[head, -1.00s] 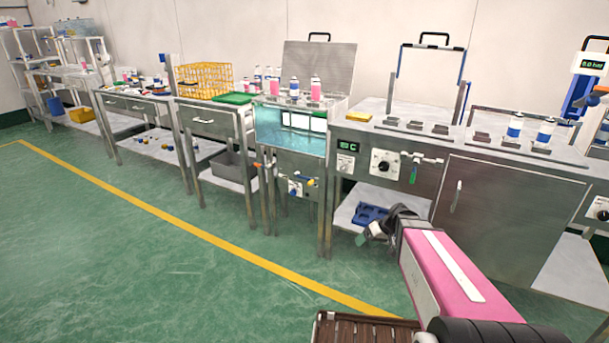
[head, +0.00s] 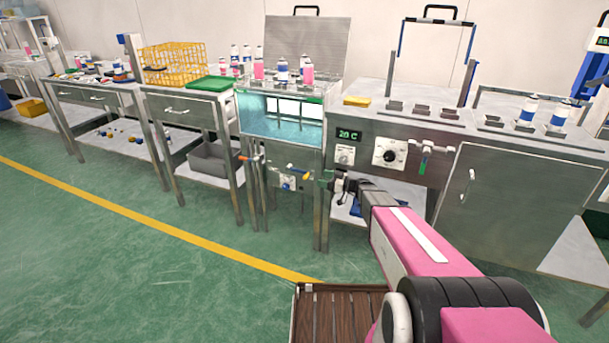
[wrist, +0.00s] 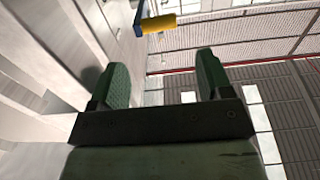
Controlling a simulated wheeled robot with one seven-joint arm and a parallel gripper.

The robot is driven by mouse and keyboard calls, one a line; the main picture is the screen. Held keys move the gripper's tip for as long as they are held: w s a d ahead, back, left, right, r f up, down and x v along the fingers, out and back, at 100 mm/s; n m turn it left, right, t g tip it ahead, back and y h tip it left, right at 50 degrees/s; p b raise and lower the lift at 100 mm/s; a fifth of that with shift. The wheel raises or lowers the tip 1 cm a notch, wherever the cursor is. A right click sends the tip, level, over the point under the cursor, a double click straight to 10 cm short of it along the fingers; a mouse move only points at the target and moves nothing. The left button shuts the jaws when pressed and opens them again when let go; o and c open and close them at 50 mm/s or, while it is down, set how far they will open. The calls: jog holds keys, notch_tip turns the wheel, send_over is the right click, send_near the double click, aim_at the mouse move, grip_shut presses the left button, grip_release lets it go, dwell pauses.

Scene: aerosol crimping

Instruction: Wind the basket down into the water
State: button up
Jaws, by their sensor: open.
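The water bath (head: 281,120) is a steel tank with a lit front window of blue-green water and a raised lid. Pink, white and blue cans (head: 283,71) stand at its top; the basket under them cannot be made out clearly. My gripper (head: 326,183) is at the right of that panel. In the wrist view its green fingers (wrist: 163,78) are apart with nothing between them.
An orange-handled valve (head: 248,158) sits at the tank's left leg. A bench with a dial (head: 389,152) and a green-handled valve (head: 424,158) stands to the right. A yellow wire basket (head: 172,63) is on the left table.

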aim_at(307, 174)
jog(key=x, duration=0.9)
jog(key=shift+d, duration=0.1)
